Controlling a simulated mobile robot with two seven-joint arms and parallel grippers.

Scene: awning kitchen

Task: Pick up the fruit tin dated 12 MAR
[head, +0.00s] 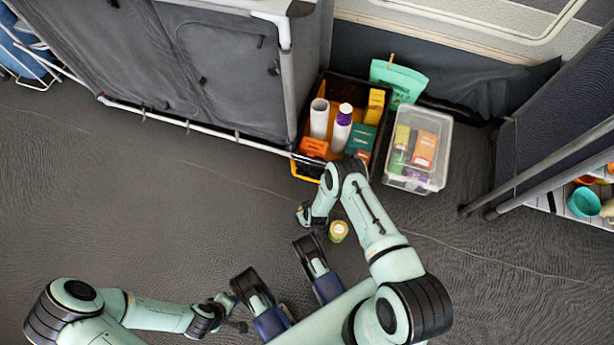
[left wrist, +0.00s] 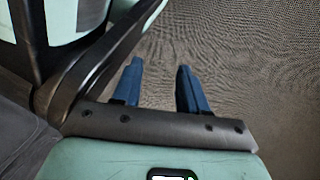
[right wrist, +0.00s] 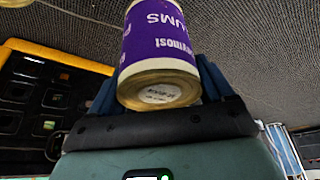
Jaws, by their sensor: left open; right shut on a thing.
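A purple fruit tin (right wrist: 160,45) is between the fingers of my right gripper (right wrist: 155,90) in the right wrist view. Its printing is upside down and reads like PLUMS. A pale sticker (right wrist: 159,93) is on its near end; the small lettering is too blurred to read for sure. In the head view my right gripper (head: 306,215) is small and partly hidden by its arm, and the purple side does not show. A small tin with a yellow-green top (head: 338,231) appears beside it. My left gripper (head: 238,318) is open and empty; its blue fingers (left wrist: 158,85) are apart over bare floor.
A black and yellow crate (head: 297,165) holds bottles and boxes; it also shows in the right wrist view (right wrist: 50,50). A clear bin (head: 440,180) with packages stands right of it, a green bag (head: 398,82) behind. A grey cabinet (head: 180,60) is at left. Floor at left is clear.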

